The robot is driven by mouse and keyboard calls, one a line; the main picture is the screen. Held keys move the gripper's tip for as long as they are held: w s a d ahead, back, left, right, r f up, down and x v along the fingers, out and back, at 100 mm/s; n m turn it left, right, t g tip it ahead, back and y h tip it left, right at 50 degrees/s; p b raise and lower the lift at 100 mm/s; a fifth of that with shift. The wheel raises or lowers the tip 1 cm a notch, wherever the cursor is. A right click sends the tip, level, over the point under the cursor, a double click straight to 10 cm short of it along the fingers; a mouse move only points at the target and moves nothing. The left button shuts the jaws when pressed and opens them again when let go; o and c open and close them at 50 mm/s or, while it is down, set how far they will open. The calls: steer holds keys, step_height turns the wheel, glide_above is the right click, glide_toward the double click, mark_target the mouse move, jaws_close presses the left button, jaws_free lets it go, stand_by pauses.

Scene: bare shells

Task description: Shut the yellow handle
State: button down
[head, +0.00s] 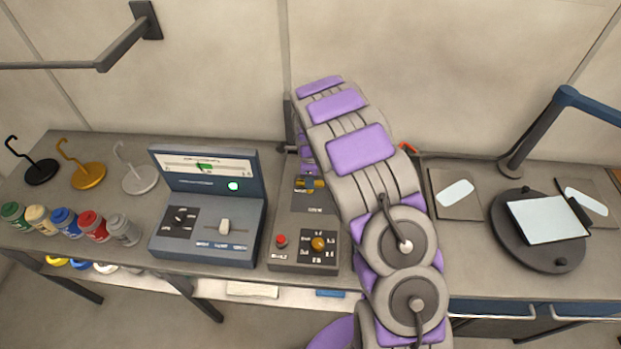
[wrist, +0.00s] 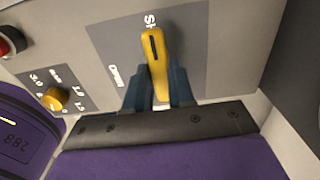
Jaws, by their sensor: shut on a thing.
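The yellow handle (wrist: 154,55) is a flat lever with a dark slot, on a grey panel in the wrist view. Its far end points near the partly covered label "Sh..." and lies to the right of the label "OPEN". My gripper (wrist: 157,85) has its two dark blue fingers on either side of the handle and is shut on it. In the head view a small yellow part of the handle (head: 312,184) shows on the grey control box (head: 292,226). My purple and grey arm hides much of that area there.
The box has a red button (head: 281,241) and an orange knob (head: 318,243). A blue-grey console (head: 178,253) stands to the left, beyond it several paint jars (head: 93,227) and hook stands (head: 138,178). A round stand with a plate (head: 537,262) is at right.

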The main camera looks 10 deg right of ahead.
steer(key=shift+w, duration=0.1)
stand_by(0.4)
steer(key=c, duration=1)
jaws_free()
steer(key=shift+a, duration=0.1)
steer(key=shift+o, duration=0.2)
steer(key=shift+r, duration=0.15)
step_height(320, 180, up, 17)
steer(key=shift+p, duration=0.3)
